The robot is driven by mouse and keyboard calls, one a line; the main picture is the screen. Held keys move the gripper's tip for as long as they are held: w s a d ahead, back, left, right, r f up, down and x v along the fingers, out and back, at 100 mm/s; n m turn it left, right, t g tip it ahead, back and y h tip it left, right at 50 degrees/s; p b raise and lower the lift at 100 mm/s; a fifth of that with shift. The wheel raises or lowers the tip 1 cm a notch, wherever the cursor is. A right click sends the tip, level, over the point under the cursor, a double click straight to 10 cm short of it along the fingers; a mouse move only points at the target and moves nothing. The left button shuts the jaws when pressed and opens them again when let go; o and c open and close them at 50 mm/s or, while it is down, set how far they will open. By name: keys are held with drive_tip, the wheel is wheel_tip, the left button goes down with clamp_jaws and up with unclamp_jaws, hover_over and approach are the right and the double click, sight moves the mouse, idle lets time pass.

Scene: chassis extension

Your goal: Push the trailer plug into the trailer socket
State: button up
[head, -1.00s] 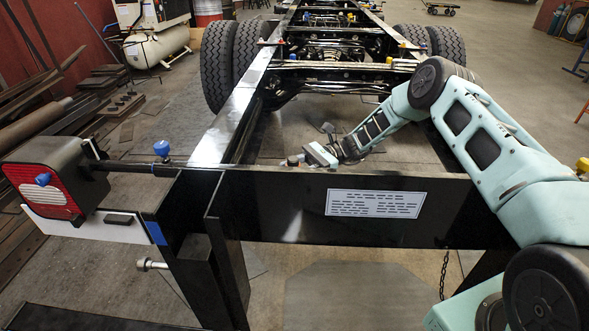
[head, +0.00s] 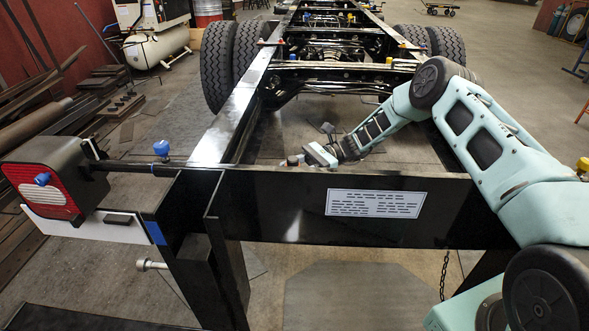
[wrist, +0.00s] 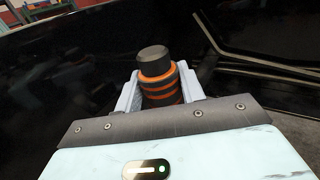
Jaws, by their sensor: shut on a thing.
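The trailer plug (wrist: 161,82) is a black cylinder with orange bands and a dark round end. In the wrist view it sits between the two pale fingers of my gripper (wrist: 158,92), which are shut on it. In the head view my gripper (head: 308,157) is low behind the black rear crossmember, to the right of the left frame rail.
The black rear crossmember (head: 280,205) with a white label (head: 375,204) stands in front of my gripper. The left frame rail (head: 235,110) runs back to the wheels (head: 219,62). A tail lamp (head: 45,188) hangs at the left. Dark tubes (wrist: 255,62) lie right of the plug.

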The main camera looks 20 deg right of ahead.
drive_tip(key=shift+f+b, duration=0.45)
drive_tip(key=shift+f, duration=0.15)
idle(0.4)
drive_tip(key=o, duration=1.1)
drive_tip(key=w+d+b, duration=0.3)
drive_tip(key=d+b, duration=0.1)
drive_tip(key=d, duration=1.3)
drive_tip(key=shift+w+r, duration=0.15)
drive_tip(key=shift+w, duration=0.05)
